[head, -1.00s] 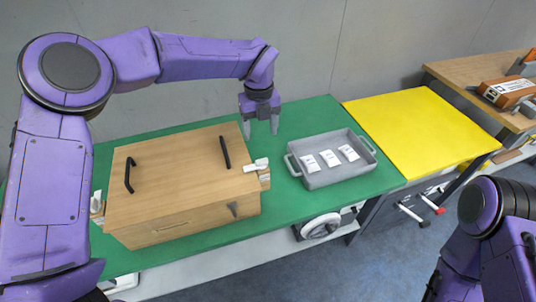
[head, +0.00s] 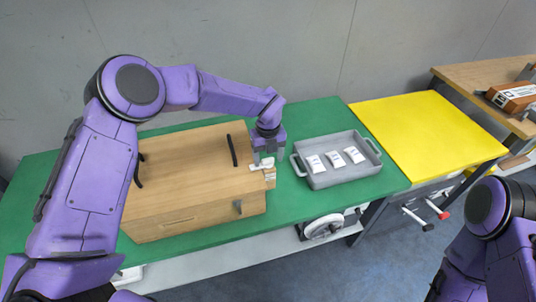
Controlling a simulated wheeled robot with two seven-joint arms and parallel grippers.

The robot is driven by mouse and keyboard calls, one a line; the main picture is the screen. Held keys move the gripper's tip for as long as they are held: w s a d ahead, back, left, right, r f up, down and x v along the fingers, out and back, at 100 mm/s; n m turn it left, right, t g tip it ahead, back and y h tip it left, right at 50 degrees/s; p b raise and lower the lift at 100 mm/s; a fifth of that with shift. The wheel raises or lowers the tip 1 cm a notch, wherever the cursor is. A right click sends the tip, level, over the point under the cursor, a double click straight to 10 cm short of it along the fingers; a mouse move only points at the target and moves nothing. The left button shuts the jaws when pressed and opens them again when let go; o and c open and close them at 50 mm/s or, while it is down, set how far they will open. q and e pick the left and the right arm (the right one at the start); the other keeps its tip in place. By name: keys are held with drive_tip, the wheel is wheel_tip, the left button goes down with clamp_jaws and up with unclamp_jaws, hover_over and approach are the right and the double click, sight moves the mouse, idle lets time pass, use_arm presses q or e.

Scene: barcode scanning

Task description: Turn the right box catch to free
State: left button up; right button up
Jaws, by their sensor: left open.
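A wooden box (head: 195,181) with two black handles stands on the green table mat. Its right catch (head: 262,165) is a white lever on a small wooden block at the box's right end. My left gripper (head: 268,158) points down right at this catch, its open fingers close around or beside the lever; I cannot tell whether they touch it. The fingers partly hide the catch. The left catch is hidden behind my left arm. My right arm shows at the lower right, with its gripper out of view.
A grey tray (head: 341,177) with three white packets stands close to the right of the catch. A yellow surface (head: 430,135) lies beyond it. A wooden table at the far right holds an orange-brown box (head: 513,97). Green mat (head: 308,207) is clear in front of the tray.

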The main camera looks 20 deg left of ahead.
use_arm(q)
drive_tip(key=shift+c, duration=0.3)
drive_tip(key=c, duration=1)
drive_tip(key=shift+m, duration=0.4)
drive_tip(key=m, duration=1.2)
drive_tip(key=shift+r, duration=0.1)
drive_tip(key=m+p, duration=0.1)
drive_tip(key=m, duration=0.4)
